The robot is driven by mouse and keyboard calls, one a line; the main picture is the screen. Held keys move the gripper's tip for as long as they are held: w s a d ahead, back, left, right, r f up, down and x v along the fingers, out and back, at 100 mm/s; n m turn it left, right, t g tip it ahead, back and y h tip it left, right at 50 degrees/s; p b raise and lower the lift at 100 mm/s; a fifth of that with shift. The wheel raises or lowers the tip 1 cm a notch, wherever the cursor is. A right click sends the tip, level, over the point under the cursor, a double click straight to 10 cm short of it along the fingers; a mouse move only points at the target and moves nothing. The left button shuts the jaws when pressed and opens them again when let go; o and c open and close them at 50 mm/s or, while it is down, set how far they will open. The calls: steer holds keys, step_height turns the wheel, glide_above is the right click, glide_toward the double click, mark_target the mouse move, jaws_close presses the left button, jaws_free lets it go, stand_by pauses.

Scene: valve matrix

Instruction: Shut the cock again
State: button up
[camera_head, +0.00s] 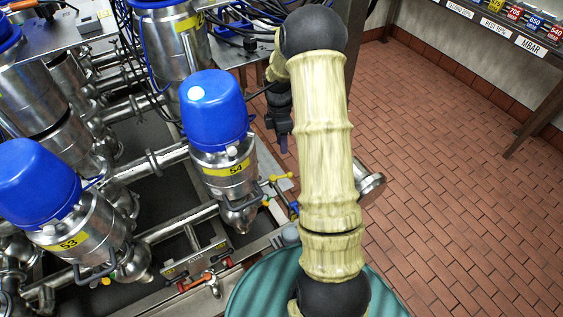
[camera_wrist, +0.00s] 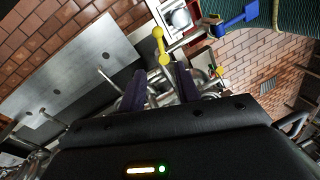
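A small yellow handle (camera_head: 281,181) with knobbed ends sits on the pipework right of valve 54 in the head view. In the wrist view the yellow handle (camera_wrist: 160,46) lies just beyond and between my fingertips. My gripper (camera_wrist: 160,70) is open, its two dark fingers apart with nothing held between them. In the head view my gripper (camera_head: 283,143) points down behind my arm, above the yellow handle. A blue lever (camera_wrist: 235,21) is close by at the upper right of the wrist view. I cannot tell which handle belongs to the cock meant.
Steel valves with blue caps, marked 53 (camera_head: 68,243) and 54 (camera_head: 236,169), crowd the left. A red-orange handle (camera_head: 205,276) sits at the front pipework. A teal rounded surface (camera_head: 262,290) is at the bottom. The brick floor (camera_head: 450,180) at right is clear.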

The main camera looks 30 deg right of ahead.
mark_target(281, 177)
steer(key=shift+f, duration=0.15)
steer(key=f, duration=0.4)
steer(key=s+f, duration=0.1)
steer(key=f, duration=0.2)
steer(key=s+f, duration=0.1)
steer(key=f, duration=0.3)
steer(key=shift+s+a+f+p, duration=0.15)
steer(key=shift+a+f+p, duration=0.15)
steer(key=shift+p, duration=0.1)
steer(key=shift+c, duration=0.2)
jaws_close()
